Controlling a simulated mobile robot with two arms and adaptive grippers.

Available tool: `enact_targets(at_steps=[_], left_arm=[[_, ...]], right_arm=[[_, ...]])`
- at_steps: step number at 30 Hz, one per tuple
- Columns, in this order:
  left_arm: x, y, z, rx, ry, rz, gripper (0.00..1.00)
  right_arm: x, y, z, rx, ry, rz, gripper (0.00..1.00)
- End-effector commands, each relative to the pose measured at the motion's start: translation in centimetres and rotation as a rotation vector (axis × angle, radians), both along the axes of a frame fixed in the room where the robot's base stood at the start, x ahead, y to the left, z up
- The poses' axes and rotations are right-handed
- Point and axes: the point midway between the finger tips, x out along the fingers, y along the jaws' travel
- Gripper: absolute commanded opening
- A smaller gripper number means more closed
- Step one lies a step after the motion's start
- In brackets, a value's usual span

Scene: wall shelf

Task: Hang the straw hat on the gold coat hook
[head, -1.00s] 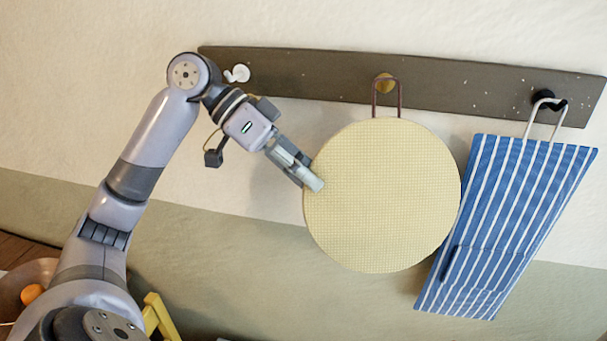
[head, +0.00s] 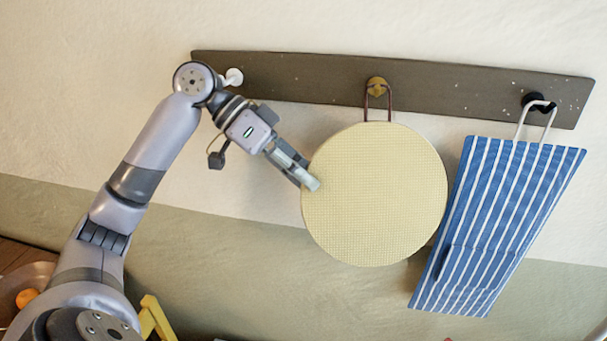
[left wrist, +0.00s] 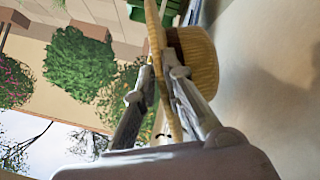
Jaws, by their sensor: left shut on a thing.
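The straw hat (head: 374,195) shows in the head view as a pale yellow woven disc below the wall rail, with a brown loop (head: 391,105) at its top. The loop's top end is at the gold coat hook (head: 376,84); I cannot tell for sure whether it sits over the hook. My left gripper (head: 311,183) is shut on the hat's left brim edge. In the left wrist view the brim runs edge-on between the fingers of my left gripper (left wrist: 152,90), with the crown of the hat (left wrist: 197,60) to the right. My right gripper is not in view.
The dark rail (head: 455,85) also bears a white hook (head: 234,76) on the left and a black hook (head: 538,100) on the right. A blue striped cloth item (head: 495,225) hangs from the black hook, close to the hat's right edge. A yellow object (head: 157,318) stands low left.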

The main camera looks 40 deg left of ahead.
Motion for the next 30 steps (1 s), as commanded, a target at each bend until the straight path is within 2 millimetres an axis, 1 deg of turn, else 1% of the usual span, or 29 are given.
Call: enact_targets(at_steps=[7,8,18,26,30], left_arm=[[-0.01,0.00,0.03,-0.001,-0.001,0.000,0.00],[-0.01,0.00,0.03,-0.001,-0.001,0.000,0.12],[-0.01,0.00,0.03,0.000,0.000,0.000,0.34],[-0.03,0.01,0.00,0.001,0.001,0.000,0.34],[-0.18,0.59,0.47,0.001,0.001,0.003,0.34]], right_arm=[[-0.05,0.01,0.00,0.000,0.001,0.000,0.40],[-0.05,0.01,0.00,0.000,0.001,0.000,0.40],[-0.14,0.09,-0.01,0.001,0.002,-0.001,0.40],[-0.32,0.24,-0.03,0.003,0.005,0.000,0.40],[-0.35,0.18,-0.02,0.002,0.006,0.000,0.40]])
